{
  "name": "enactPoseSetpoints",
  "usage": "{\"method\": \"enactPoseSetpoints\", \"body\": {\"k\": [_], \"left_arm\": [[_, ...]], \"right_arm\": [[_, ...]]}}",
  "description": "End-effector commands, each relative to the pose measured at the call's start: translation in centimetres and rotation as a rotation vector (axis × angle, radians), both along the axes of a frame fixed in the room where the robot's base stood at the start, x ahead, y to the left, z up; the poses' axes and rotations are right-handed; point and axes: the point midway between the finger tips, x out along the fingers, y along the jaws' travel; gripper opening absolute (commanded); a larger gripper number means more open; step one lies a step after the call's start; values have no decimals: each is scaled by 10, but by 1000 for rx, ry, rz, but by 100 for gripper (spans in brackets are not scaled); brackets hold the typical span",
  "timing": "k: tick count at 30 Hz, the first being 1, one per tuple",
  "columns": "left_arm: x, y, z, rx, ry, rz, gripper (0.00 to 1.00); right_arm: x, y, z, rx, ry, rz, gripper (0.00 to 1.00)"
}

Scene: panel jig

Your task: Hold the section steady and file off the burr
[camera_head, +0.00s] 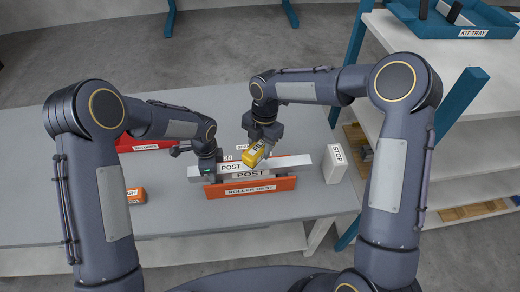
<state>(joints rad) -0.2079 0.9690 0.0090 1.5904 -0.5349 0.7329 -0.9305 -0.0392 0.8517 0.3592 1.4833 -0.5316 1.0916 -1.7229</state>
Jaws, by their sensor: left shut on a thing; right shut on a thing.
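The section is a long silver bar labelled POST (285,163), lying level along the orange roller rest (250,189) on the grey bench. My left gripper (207,168) is shut on the bar near its left end. My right gripper (262,143) is shut on a yellow block-like tool (253,155) with a dark-lettered label, probably the file. The tool is tilted and sits at the middle of the bar's upper edge; I cannot tell whether it touches. The burr cannot be made out.
A white STOP block (335,165) stands just beyond the bar's right end. A red tray (150,142) lies behind my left forearm, and an orange block (132,196) lies at left. A shelf unit with a blue kit tray (475,33) stands at right. The front bench strip is mostly clear.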

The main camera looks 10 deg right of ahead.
Motion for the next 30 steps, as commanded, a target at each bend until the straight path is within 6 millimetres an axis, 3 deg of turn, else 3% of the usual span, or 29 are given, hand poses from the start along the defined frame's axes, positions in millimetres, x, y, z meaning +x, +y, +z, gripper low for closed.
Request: {"method": "enactPoseSetpoints", "body": {"k": [9,20,30], "left_arm": [[-2,2,-3,4,6,3,0],[-1,2,-3,5,6,3,0],[-1,2,-3,5,6,3,0]], "right_arm": [[1,0,3,1,-2,0,1],[0,0,30,1,-3,1,1],[0,0,30,1,-2,0,1]]}}
